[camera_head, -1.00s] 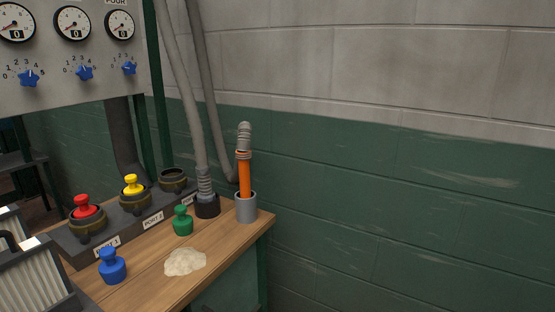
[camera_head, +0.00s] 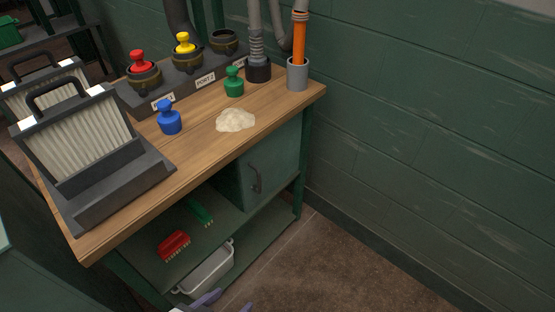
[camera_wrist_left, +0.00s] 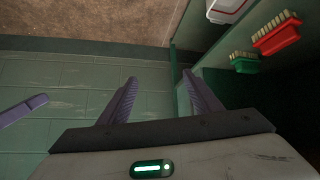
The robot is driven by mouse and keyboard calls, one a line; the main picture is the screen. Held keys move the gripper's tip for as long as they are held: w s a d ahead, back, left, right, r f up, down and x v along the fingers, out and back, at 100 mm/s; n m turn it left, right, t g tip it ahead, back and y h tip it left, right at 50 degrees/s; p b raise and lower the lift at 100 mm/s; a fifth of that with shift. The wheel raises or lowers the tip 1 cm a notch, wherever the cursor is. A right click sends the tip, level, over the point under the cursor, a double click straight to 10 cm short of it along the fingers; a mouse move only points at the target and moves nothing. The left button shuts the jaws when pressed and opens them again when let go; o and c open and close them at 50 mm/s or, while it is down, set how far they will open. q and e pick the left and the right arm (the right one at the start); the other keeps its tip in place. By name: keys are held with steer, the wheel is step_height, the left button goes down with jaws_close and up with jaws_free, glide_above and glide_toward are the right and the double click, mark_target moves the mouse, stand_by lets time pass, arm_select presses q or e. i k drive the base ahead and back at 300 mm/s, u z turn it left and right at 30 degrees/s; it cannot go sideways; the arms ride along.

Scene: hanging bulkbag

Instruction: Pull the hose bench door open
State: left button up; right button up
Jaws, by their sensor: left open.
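The hose bench door (camera_head: 270,165) is a green panel under the right end of the wooden bench top, with a dark curved handle (camera_head: 256,178) on it. It looks shut. My left gripper (camera_head: 222,304) just shows at the bottom edge of the head view, low in front of the bench and apart from the handle. In the left wrist view its two purple fingers (camera_wrist_left: 161,88) are spread with nothing between them. A purple bar (camera_wrist_left: 22,110) at the left of that view looks like a finger of my right gripper; its jaws cannot be judged.
The bench top (camera_head: 200,165) carries filters (camera_head: 75,135), caps, ports, a powder heap (camera_head: 236,120) and a hose holder. Floor (camera_head: 330,265) right of the bench is clear.

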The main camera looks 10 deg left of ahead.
mark_target(281, 159)
steer(key=z, duration=0.7)
steer(key=i, duration=0.55)
steer(key=u, duration=2)
